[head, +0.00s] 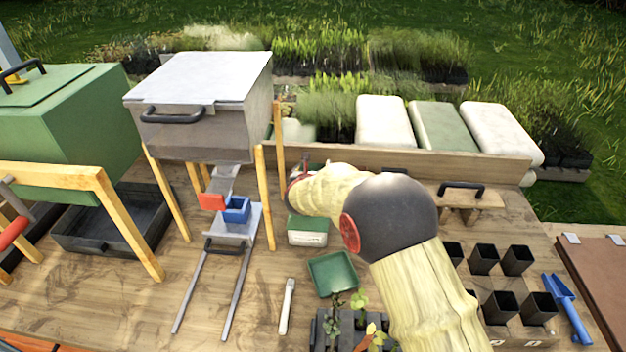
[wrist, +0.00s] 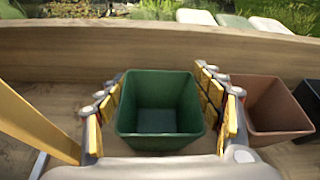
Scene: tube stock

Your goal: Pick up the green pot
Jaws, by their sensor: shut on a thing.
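The green pot (wrist: 160,135) is in the middle of the wrist view, square-rimmed, empty and with its opening towards the camera. My gripper (wrist: 161,92) is shut on it, with yellow-padded fingers along its left and right sides. The pot's base is hidden, so I cannot tell whether it touches the bench. In the head view, my pale-sleeved arm reaches to the bench's back board and hides most of the gripper and the pot.
A brown pot (wrist: 268,108) stands close to the right fingers, with a black pot (wrist: 309,97) beyond it. The wooden back board (wrist: 60,55) runs behind. A hopper (head: 205,105) on wooden legs stands left of my arm. A green tray (head: 333,274) lies in front.

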